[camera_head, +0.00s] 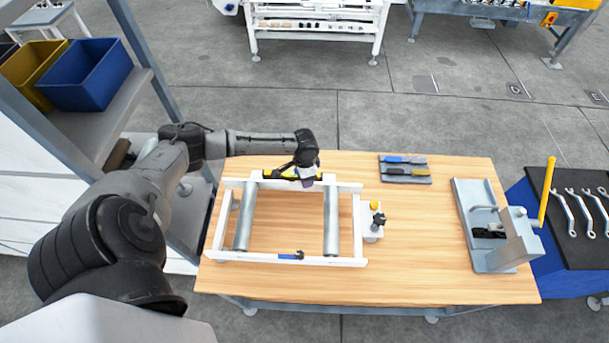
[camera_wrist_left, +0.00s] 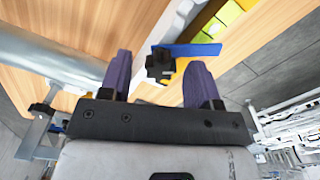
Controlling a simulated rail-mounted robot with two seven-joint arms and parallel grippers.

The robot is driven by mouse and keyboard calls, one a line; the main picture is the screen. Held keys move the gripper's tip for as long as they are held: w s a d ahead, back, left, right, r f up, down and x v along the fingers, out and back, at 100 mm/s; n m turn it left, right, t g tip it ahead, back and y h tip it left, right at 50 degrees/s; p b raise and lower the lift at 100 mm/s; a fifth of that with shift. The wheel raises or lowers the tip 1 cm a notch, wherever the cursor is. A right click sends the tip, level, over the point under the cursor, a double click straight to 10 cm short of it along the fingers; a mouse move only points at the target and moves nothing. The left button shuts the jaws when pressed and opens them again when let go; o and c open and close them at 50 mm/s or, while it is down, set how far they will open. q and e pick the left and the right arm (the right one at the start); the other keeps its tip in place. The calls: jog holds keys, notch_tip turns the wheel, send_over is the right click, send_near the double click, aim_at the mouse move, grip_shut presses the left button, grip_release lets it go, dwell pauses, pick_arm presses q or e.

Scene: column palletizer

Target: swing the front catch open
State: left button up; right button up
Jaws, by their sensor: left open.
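The front catch (camera_head: 288,256), a blue lever on a black pivot, sits on the near rail of the white roller frame (camera_head: 230,256). Its lever lies roughly along that rail. My left gripper (camera_head: 306,178) is over the far rail, well away from the front catch. In the left wrist view its purple fingers (camera_wrist_left: 155,75) stand apart with nothing held between them. A blue lever (camera_wrist_left: 190,50) on a black pivot (camera_wrist_left: 158,66) shows just beyond the fingertips; it appears to be a catch on the far rail, hidden by the gripper in the head view.
Two grey rollers (camera_head: 331,222) span the frame. A small post with a yellow knob (camera_head: 373,206) stands at its right. A dark tool tray (camera_head: 405,174) lies behind, and a metal fixture with a yellow handle (camera_head: 546,190) stands at right.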

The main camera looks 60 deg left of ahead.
pick_arm(q)
notch_tip(320, 180, up, 14)
jog(key=b, duration=0.1)
jog(key=shift+f, duration=0.15)
dwell(0.3)
dwell(0.6)
